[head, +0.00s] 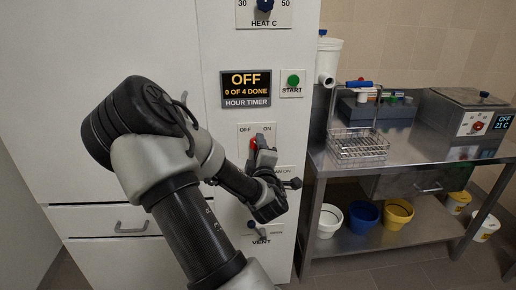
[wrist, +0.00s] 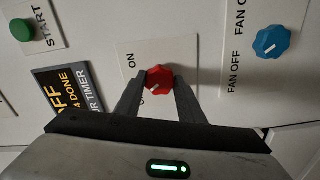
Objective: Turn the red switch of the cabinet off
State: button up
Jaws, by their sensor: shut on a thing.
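The red switch (wrist: 159,79) is a knob on a white plate (wrist: 185,50) with OFF and ON labels, on the front of the white cabinet (head: 100,40). In the head view the red switch (head: 253,146) is partly hidden by my gripper (head: 259,150). In the wrist view the two dark fingers of my gripper (wrist: 160,82) are shut on the red switch from both sides. A white mark on the knob shows near its lower left edge. The OFF label is mostly hidden behind a finger. The display (head: 247,85) reads OFF, 0 OF 4 DONE.
A green START button (head: 293,79) sits above right of the switch. A steel table (head: 345,168) with a wire rack (head: 358,146) stands to the right.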

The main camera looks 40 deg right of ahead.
jog(key=o, duration=1)
jog(key=shift+o, duration=0.2)
jog(key=shift+s, duration=0.1)
jog(key=p+v, duration=1.7)
jog(key=shift+a+p, duration=0.2)
jog(key=shift+p, duration=0.2)
